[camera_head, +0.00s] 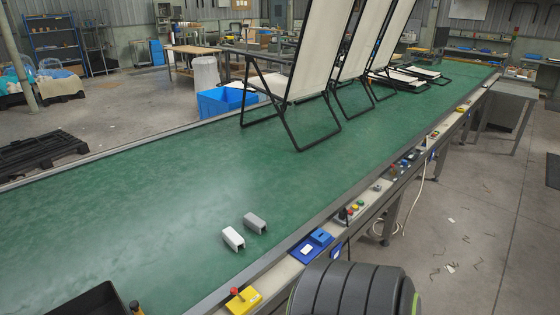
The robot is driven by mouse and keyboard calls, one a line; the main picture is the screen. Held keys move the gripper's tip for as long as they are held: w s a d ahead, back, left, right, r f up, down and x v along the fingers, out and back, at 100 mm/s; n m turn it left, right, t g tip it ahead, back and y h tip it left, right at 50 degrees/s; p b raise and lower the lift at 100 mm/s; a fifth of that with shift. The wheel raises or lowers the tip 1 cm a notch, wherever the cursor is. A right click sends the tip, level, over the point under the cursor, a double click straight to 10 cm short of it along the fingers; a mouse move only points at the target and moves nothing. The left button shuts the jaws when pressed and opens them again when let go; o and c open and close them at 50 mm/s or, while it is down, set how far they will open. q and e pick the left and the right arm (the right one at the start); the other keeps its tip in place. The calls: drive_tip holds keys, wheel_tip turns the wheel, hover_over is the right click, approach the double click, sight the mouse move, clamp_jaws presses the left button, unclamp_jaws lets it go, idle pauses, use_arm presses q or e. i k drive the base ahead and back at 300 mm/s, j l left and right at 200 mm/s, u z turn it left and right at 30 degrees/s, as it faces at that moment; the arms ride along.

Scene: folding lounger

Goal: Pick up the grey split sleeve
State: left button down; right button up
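The grey split sleeve (255,223) lies on the green conveyor belt (170,200), near the belt's front edge. It is a short channel-shaped piece with its open end facing the lower right. A similar white sleeve (233,239) lies just to its left and slightly nearer, with a small gap between them. Neither my left nor my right gripper shows in the head view, so their state is hidden.
Folding lounger frames (312,65) stand on the belt farther back. A black tray (90,302) is at the lower left. A yellow button box (243,299) and a blue box (311,245) sit on the front rail. The belt around the sleeves is clear.

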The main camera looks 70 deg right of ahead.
sight(254, 223)
drive_tip(key=z, duration=1.95)
